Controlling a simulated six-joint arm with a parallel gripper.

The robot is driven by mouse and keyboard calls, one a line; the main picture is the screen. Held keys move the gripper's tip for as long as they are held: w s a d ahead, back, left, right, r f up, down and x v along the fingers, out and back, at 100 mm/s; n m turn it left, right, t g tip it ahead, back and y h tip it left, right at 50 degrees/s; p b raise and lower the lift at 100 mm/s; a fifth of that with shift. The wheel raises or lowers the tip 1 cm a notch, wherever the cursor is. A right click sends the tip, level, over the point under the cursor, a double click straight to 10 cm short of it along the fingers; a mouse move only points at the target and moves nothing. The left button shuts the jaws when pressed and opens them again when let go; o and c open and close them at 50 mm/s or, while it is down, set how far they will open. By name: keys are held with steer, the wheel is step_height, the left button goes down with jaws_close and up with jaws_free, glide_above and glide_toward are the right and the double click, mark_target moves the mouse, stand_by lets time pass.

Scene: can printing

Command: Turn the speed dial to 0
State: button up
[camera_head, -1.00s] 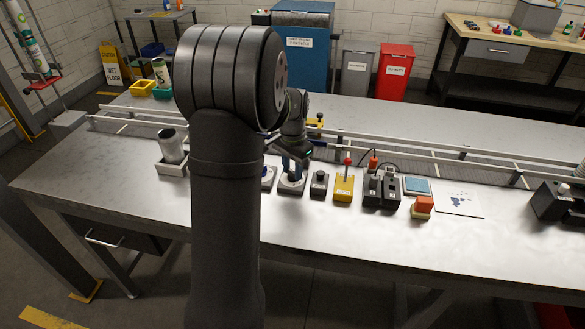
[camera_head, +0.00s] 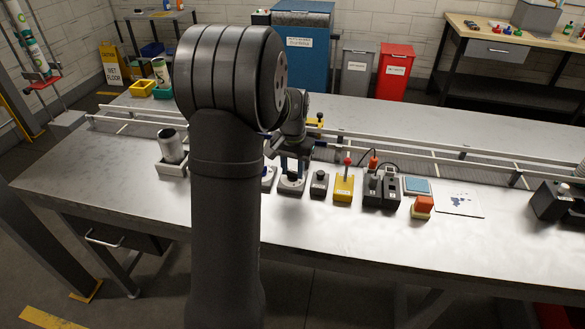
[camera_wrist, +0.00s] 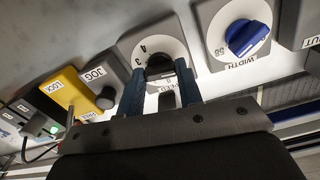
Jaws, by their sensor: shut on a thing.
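The speed dial has a black knob (camera_wrist: 159,66) on a round white face (camera_wrist: 166,38) with 3 and 4 readable. Its label is mostly hidden by my gripper. My gripper (camera_wrist: 160,80) has one blue finger on each side of the knob and is shut on it. The pointer and the other numbers are hidden, so the setting cannot be read. In the head view, the dial's base (camera_head: 291,188) sits on the table below my gripper (camera_head: 292,174).
The blue width dial (camera_wrist: 246,38) is close beside the speed dial. The JOG box (camera_head: 319,184) and the yellow LOCK box (camera_head: 343,188) stand on the other side. A conveyor rail (camera_head: 425,152) runs behind. The table front (camera_head: 350,235) is clear.

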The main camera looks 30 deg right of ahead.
mark_target(293, 172)
steer(key=o, duration=1)
step_height(293, 172, up, 18)
steer(key=shift+f, duration=0.25)
steer(key=shift+f, duration=0.1)
step_height(293, 172, down, 17)
steer(key=shift+f, duration=0.15)
stand_by(0.4)
